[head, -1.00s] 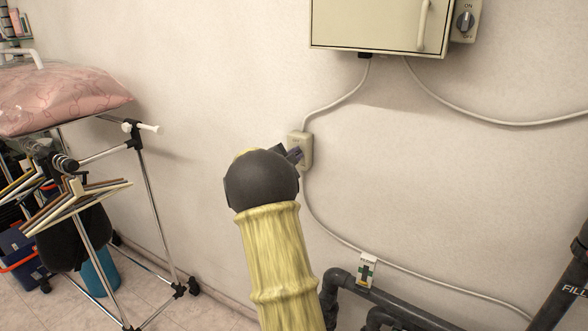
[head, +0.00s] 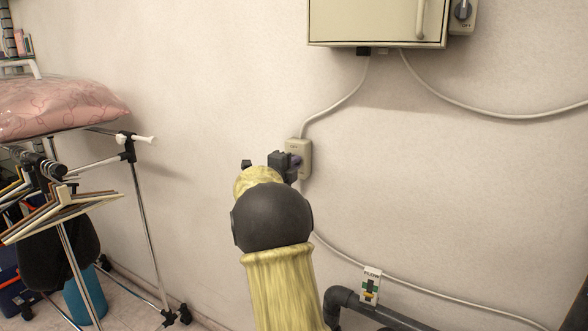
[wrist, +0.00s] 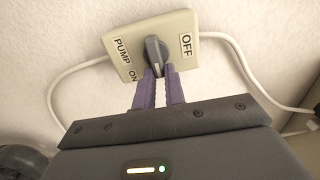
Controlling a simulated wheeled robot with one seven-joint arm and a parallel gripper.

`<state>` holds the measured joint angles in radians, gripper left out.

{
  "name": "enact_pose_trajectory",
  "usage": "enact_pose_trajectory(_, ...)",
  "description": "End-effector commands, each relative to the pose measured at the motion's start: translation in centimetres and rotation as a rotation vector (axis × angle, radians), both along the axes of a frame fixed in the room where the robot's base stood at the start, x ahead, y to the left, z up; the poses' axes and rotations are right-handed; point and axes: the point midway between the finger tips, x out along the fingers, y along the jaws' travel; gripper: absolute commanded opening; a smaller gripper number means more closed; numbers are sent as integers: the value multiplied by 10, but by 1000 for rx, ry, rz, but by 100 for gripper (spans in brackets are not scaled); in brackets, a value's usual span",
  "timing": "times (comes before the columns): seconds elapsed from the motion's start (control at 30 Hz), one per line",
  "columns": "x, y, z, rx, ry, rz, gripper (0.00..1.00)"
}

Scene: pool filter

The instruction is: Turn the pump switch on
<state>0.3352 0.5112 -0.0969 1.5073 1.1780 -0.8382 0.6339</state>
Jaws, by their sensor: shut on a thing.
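The pump switch is a beige plate on the wall with a dark knob. In the head view the plate (head: 305,160) is partly hidden by my gripper. In the wrist view the plate (wrist: 126,45) carries the labels PUMP, ON and OFF. ON is at lower left and OFF at right. My gripper (wrist: 158,75) has its two purple fingers on either side of the knob (wrist: 155,52), shut on its near end. The knob stands roughly upright in the wrist view, between the two labels. I cannot tell exactly where it points.
A beige cabinet (head: 375,22) hangs above, with another dial (head: 462,10) at its right side. A grey cable (head: 335,110) runs to the plate. Dark pipes (head: 375,308) with a FLOW label (head: 371,285) are at lower right. A clothes rack (head: 140,220) stands left.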

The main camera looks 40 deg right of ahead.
Motion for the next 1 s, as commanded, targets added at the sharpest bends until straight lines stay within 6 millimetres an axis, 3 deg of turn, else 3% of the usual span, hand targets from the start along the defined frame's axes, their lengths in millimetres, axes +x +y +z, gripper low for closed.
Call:
enact_pose_trajectory(0.27, 0, 0, -2, 4, 0, 0, 0)
enact_pose_trajectory(0.3, 0, 0, -2, 4, 0, 0, 14)
enact_pose_trajectory(0.4, 0, 0, -2, 4, 1, 0, 33)
enact_pose_trajectory(0.77, -1, 3, -1, 2, 1, 0, 34)
enact_pose_trajectory(1.0, -12, 30, -1, 1, 0, 2, 34)
